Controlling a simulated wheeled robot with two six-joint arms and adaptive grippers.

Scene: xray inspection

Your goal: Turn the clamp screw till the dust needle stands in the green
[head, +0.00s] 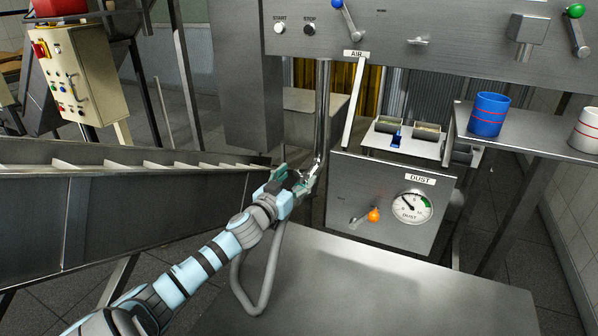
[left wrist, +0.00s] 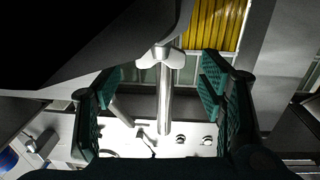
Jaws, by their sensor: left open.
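The dust gauge (head: 411,206) is on the grey DUST box. Its dark needle points to the upper left, and the green band is on the right side of the dial. The clamp screw (left wrist: 160,58) shows in the left wrist view as a pale winged piece at a steel pipe. In the head view my left gripper (head: 291,183) is beside the lower part of the pipe (head: 323,110), partly hiding the clamp. My left gripper (left wrist: 158,82) is open, with green fingers either side of the screw's line; contact cannot be told. My right gripper is not in view.
An orange-knobbed lever (head: 374,215) is on the DUST box. A bare metal table (head: 370,285) is in front. A conveyor trough (head: 130,215) runs along the left. A blue cup (head: 488,114) and white cup (head: 587,130) stand on the right shelf. The panel (head: 430,50) spans above.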

